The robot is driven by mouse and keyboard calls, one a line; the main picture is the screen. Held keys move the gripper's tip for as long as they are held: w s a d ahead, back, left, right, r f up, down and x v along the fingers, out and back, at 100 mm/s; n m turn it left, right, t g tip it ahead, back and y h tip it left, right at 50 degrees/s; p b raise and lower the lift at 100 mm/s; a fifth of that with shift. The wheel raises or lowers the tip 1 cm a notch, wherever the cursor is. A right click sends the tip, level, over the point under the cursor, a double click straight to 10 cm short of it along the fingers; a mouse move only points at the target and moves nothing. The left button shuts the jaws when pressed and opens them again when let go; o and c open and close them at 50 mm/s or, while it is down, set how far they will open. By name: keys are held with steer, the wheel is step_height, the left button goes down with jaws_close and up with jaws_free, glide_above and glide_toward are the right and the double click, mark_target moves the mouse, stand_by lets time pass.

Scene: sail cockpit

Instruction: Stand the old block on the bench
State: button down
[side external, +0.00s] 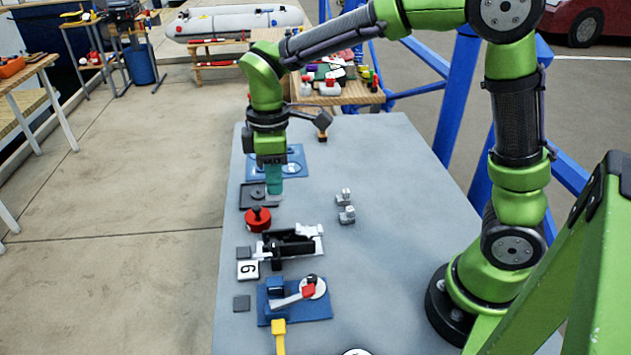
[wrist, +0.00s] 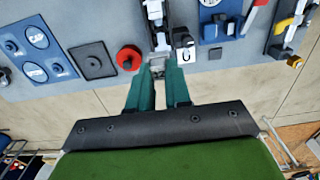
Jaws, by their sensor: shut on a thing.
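My gripper (side external: 274,188) points down over the left part of the grey bench (side external: 390,175), near a dark square plate. In the wrist view its two teal fingers (wrist: 158,70) are shut on a small grey block (wrist: 158,73), mostly hidden between the fingertips. In the side view the held block (side external: 275,201) shows only as a small grey bit under the fingers, and I cannot tell whether it touches anything below. Two small silver-grey fittings (side external: 346,205) stand on the bench to the right of my gripper.
Along the bench's left side are a blue panel (side external: 292,163), a dark square plate (side external: 252,196), a red knob (side external: 258,219), a black-and-white mechanism (side external: 290,243), a white tile (side external: 248,270) and a blue base with a red-tipped lever (side external: 297,300). The middle of the bench is mostly clear.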

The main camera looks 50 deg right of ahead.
steer(key=shift+r, duration=0.25)
